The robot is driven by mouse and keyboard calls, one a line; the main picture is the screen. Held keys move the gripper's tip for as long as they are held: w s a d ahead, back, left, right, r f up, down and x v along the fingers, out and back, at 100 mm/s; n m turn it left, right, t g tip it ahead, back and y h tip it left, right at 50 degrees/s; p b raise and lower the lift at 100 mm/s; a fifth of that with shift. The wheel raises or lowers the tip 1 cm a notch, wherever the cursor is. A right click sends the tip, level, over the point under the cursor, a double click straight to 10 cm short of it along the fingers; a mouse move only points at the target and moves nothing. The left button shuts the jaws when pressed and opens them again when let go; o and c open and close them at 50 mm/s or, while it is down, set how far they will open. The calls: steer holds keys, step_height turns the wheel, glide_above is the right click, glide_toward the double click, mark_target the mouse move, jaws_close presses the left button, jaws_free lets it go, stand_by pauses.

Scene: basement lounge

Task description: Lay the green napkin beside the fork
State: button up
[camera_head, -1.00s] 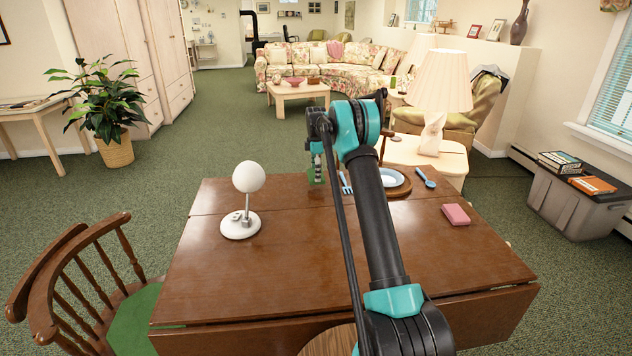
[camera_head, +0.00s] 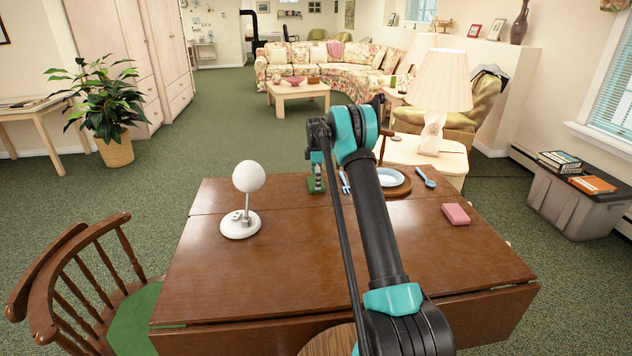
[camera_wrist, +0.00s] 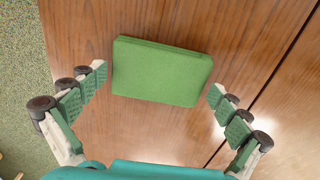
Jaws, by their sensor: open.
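The green napkin (camera_wrist: 162,72) is a folded rectangular pad on the brown wooden table, seen in the wrist view. My gripper (camera_wrist: 158,84) is open, with one finger on each side of the napkin and a gap at both sides. In the head view my gripper (camera_head: 317,184) is low over the table's far part, just left of the blue fork (camera_head: 345,183). The napkin is hard to tell from the green finger pads there. The fork lies left of a plate (camera_head: 391,177), partly behind my arm, and does not show in the wrist view.
A blue spoon (camera_head: 425,177) lies right of the plate. A pink block (camera_head: 456,214) is on the table's right side. A white round-headed stand (camera_head: 241,224) stands at the left. The table's front middle (camera_head: 270,270) is clear. A wooden chair (camera_head: 85,275) is at front left.

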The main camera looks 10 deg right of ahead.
step_height(320, 180, up, 12)
steer(key=s+d+r+m+t, duration=0.1)
steer(key=s+r+m, duration=0.15)
steer(key=s, duration=0.35)
steer(key=s+d+r+m, duration=0.1)
steer(key=s+r+m, duration=0.15)
steer(key=s, duration=0.45)
steer(key=s+f+m+t, duration=0.1)
steer(key=s+f+m, duration=0.2)
steer(key=s, duration=1.1)
steer(key=s+d+f+m+t, duration=0.1)
steer(key=s+f+m, duration=0.3)
steer(key=s, duration=1)
steer(key=s+d+f+m+t, duration=0.1)
steer(key=s+f+m, duration=0.3)
steer(key=s, duration=1)
steer(key=shift+s+f+m, duration=0.2)
steer(key=shift+s+m, duration=0.2)
steer(key=shift+m, duration=0.6)
steer(key=shift+d, duration=0.15)
